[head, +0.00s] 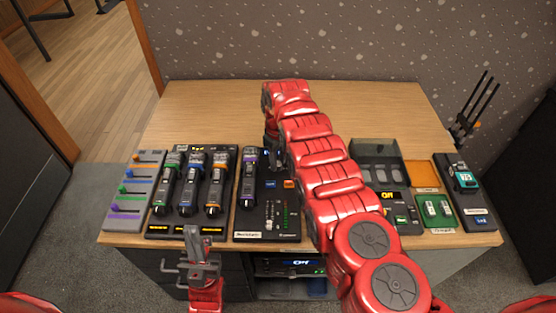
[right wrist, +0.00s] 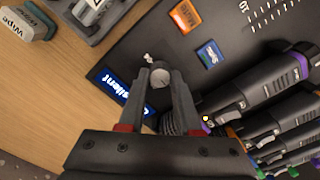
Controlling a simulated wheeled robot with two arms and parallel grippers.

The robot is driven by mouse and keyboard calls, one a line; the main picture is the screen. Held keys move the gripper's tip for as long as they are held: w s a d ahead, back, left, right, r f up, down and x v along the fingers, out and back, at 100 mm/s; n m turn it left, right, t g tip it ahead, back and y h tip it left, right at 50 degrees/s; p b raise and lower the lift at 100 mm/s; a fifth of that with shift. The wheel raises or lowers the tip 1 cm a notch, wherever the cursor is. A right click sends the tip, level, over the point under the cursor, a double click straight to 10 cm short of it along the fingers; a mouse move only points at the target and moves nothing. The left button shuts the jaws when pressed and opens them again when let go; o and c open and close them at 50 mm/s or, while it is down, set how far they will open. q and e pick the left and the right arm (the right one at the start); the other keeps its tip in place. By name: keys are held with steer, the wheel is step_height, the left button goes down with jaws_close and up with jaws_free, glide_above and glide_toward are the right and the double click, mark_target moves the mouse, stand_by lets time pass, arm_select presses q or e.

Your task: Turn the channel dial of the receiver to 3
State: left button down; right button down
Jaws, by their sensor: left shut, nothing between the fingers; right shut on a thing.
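The dark receiver panel (head: 252,224) stands at the middle of the table, with a purple-ringed microphone (head: 249,178) at its left. In the right wrist view the same panel (right wrist: 160,35) fills the upper middle. The dial's setting cannot be read. My left gripper (head: 193,233) is shut and empty in front of the table's front edge.
To the left are a rack of several microphones (head: 190,185) and a grey slider board (head: 131,195). To the right are a dark tray (head: 377,160), a green box (head: 436,211) and a dark unit (head: 475,218). My right arm crosses the table. The back of the table is clear.

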steer(key=shift+m, duration=0.4)
steer(key=m, duration=0.4)
steer(key=shift+m+b, duration=0.3)
steer(key=shift+b, duration=0.05)
steer(key=m+b, duration=0.1)
steer(key=m, duration=0.5)
steer(key=shift+m+b, duration=0.3)
steer(key=m+b, duration=0.2)
steer(key=m, duration=0.4)
steer(key=m+b, duration=0.1)
steer(key=m, duration=0.2)
steer(key=shift+b, duration=0.3)
steer(key=shift+w+m+b, duration=0.1)
steer(key=shift+m+b, duration=0.25)
steer(key=shift+m, duration=0.95)
steer(key=shift+r, duration=0.1)
steer(key=c, duration=0.6)
jaws_free()
